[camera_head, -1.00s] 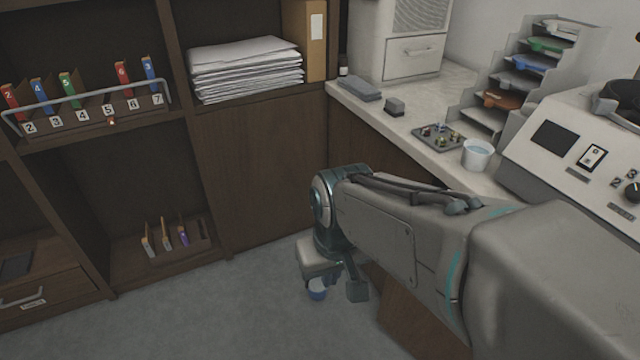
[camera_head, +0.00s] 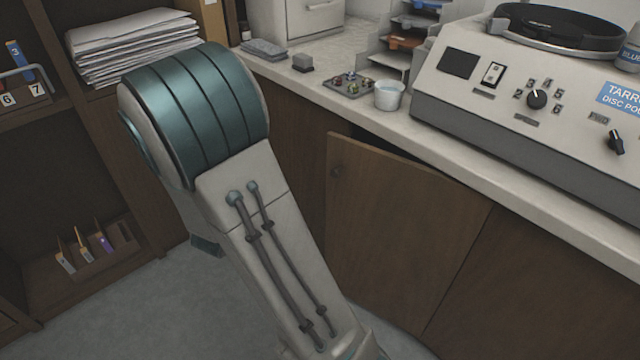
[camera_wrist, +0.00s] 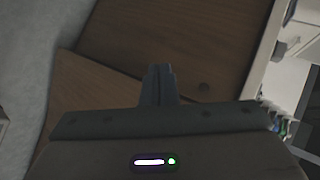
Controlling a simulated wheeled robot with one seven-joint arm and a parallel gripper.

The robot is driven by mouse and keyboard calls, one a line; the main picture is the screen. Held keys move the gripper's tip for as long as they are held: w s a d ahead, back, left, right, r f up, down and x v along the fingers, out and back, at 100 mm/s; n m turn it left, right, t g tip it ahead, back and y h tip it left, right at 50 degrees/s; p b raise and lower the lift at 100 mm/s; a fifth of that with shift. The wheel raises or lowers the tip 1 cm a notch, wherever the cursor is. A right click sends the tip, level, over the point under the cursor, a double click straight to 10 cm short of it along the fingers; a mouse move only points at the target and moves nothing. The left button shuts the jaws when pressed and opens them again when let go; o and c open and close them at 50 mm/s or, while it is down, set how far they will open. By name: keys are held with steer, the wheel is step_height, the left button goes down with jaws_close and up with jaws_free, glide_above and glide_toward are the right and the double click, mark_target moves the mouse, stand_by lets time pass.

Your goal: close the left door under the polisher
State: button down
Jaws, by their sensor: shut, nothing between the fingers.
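A dark round spot, perhaps the knob, lies just right of the fingers. Contact cannot be told.
The counter (camera_head: 425,140) runs above the door and carries a white cup (camera_head: 389,95) and a small tray of samples (camera_head: 349,85). Shelves (camera_head: 75,185) stand at the left. Grey floor (camera_head: 130,310) is open in front of them.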

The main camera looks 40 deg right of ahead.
steer(key=s+d+m+g+h+b, duration=0.2)
steer(key=s+d+m+g+h, duration=0.2)
steer(key=s+d+m+h, duration=0.4)
steer(key=w+d+h, duration=0.1)
steer(key=w+d, duration=0.3)
steer(key=d, duration=0.7)
steer(key=shift+w+d+b, duration=0.25)
steer(key=shift+d+b, duration=0.15)
steer(key=shift+b, duration=0.05)
